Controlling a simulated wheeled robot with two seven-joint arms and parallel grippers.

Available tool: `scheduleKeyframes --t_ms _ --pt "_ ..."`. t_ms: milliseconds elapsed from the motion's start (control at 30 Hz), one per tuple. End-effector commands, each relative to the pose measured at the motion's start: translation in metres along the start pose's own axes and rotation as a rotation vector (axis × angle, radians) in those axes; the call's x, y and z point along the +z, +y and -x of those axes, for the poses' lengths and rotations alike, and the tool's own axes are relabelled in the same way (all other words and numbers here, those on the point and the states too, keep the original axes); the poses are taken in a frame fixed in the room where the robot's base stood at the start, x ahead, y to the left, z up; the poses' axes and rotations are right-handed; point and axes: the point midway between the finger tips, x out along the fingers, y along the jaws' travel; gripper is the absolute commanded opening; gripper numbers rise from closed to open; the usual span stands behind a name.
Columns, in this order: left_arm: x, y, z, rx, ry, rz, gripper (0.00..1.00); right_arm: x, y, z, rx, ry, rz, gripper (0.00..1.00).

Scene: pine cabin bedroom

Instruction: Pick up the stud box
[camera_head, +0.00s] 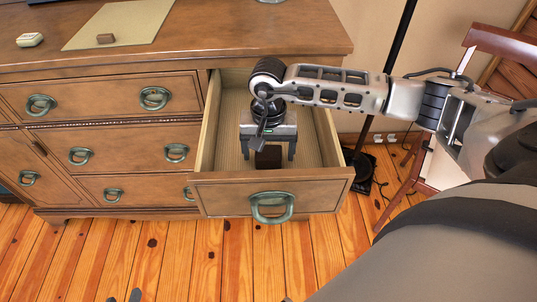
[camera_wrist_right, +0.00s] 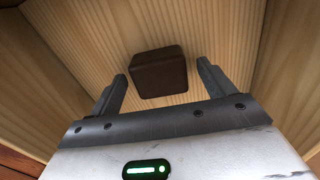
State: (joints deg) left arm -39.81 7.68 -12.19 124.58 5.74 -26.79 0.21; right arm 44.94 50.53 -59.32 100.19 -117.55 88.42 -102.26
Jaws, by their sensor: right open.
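A small dark brown box, which looks like the stud box (camera_head: 268,157), lies on the floor of the open drawer (camera_head: 228,150). The right wrist view shows this box (camera_wrist_right: 158,73) between and slightly beyond the fingertips. My right gripper (camera_head: 268,156) is open and points down into the drawer, with a finger on each side of the box. In the wrist view the fingers (camera_wrist_right: 162,82) stand apart from the box, with a gap on both sides. My left gripper (camera_head: 123,297) shows only as dark tips at the bottom edge.
The drawer's wooden walls surround my right gripper closely. A black lamp pole (camera_head: 400,35) and a chair (camera_head: 412,175) stand at right.

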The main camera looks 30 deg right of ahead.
Motion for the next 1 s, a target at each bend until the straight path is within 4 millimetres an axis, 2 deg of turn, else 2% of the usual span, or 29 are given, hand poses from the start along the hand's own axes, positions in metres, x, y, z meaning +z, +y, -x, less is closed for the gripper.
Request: scheduleKeyframes --t_ms 100,300,333,500,800,867,1000 --pt "0.001 0.0 0.0 0.0 -0.003 0.0 0.36 0.0 0.0 -0.008 0.0 -0.001 0.0 0.82" --pt "0.001 0.0 -0.001 0.0 -0.001 0.0 0.36 0.0 0.0 -0.009 0.0 0.0 0.001 0.82" --pt "0.001 0.0 -0.001 0.0 -0.001 0.0 0.36 0.0 0.0 -0.009 -0.001 0.0 0.001 0.76" --pt "-0.001 0.0 -0.001 0.0 0.002 0.0 0.36 0.0 0.0 -0.009 -0.001 0.0 0.001 0.33" --pt "-0.004 0.0 -0.001 0.001 0.009 -0.001 0.36 0.0 0.0 -0.006 -0.002 0.001 0.0 0.33" --pt "-0.004 0.0 -0.001 0.001 0.009 -0.001 0.36 -0.001 -0.001 -0.001 -0.003 0.002 0.001 0.33" --pt "-0.004 0.0 -0.001 0.001 0.009 -0.001 0.36 -0.001 -0.001 0.023 -0.004 0.005 0.003 0.33"
